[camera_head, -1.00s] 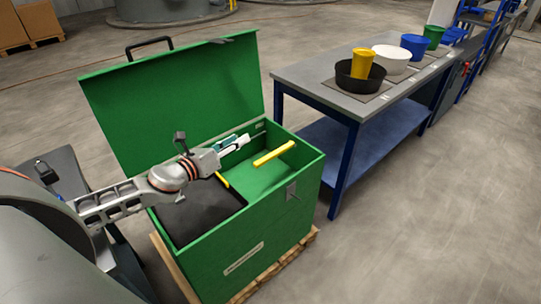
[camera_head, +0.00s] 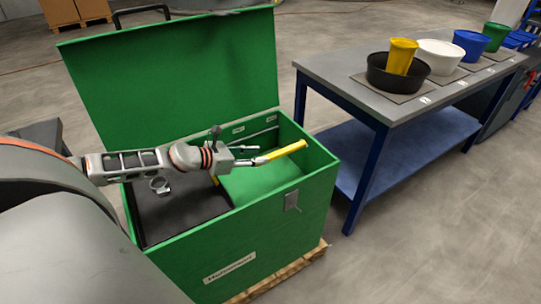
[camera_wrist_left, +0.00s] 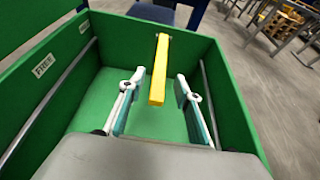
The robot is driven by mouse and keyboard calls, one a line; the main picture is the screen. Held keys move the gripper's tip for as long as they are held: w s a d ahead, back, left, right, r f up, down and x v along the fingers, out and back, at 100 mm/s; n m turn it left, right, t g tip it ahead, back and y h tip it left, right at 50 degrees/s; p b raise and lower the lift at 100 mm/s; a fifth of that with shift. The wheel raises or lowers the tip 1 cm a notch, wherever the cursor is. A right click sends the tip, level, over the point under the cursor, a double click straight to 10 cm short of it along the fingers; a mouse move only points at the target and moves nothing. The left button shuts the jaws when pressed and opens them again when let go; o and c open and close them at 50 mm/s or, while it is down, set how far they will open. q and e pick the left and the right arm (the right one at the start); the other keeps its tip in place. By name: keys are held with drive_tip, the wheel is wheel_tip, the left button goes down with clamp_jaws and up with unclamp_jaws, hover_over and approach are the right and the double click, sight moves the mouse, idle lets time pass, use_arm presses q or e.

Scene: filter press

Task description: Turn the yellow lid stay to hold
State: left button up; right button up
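The yellow lid stay (camera_head: 285,152) is a bar that reaches across the open green box (camera_head: 265,235) near its right end. It also shows in the left wrist view (camera_wrist_left: 160,65), pointing toward my gripper. My left gripper (camera_head: 256,155) is over the box at the near end of the stay. In the left wrist view, the left gripper (camera_wrist_left: 158,96) is open, with one finger on each side of the stay's end and a visible gap to both. The wall label FREE (camera_wrist_left: 43,66) is readable there. My right gripper is not in view.
The green lid (camera_head: 180,80) stands raised behind the box. A dark tray area (camera_head: 175,215) fills the box's left part, with a small yellow piece (camera_head: 215,181) at its edge. A grey table (camera_head: 345,70) with several buckets stands at right.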

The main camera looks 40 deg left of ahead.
sight(272, 155)
use_arm(q)
drive_tip(key=shift+x, duration=2.9)
drive_tip(key=shift+c, duration=0.3)
clamp_jaws()
